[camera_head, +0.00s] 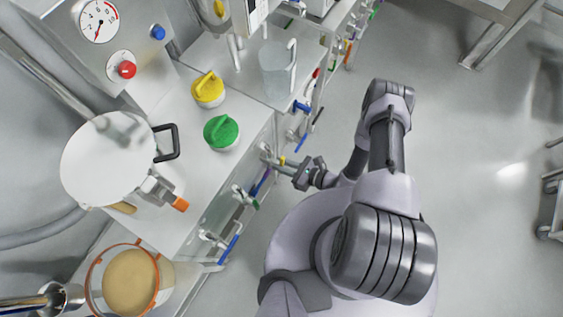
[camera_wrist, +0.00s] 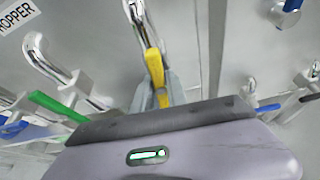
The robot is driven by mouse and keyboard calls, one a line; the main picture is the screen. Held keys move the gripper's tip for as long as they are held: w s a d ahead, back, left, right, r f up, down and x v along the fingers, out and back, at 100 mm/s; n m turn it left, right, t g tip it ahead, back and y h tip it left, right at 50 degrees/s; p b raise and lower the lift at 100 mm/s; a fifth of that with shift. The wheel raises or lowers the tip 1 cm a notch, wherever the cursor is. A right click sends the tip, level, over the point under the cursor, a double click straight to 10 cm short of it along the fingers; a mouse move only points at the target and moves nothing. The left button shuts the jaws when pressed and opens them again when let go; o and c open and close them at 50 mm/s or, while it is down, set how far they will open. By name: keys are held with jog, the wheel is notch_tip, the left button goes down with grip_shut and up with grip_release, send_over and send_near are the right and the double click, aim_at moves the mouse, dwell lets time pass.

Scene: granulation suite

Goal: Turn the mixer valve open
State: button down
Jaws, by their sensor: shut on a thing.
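A valve with a yellow handle (camera_wrist: 155,66) on a bent metal pipe (camera_wrist: 136,20) shows in the wrist view. My gripper (camera_wrist: 159,92) is shut on this yellow handle, one grey finger on each side; the handle's lower end is partly hidden between them. In the head view my gripper (camera_head: 287,167) is at the side of the white bench, at the yellow handle (camera_head: 282,160). I cannot read a label that tells which valve is the mixer valve.
Neighbouring valves have a green handle (camera_wrist: 58,106) on the left and a blue handle (camera_wrist: 268,107) on the right. On the bench (camera_head: 180,225) stand green (camera_head: 221,131) and yellow (camera_head: 208,89) lidded things. Open floor lies right.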

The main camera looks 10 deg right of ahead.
jog(key=shift+n+t+p, duration=0.3)
jog(key=shift+n, duration=0.1)
dwell(0.3)
jog(key=c, duration=1.3)
grip_release()
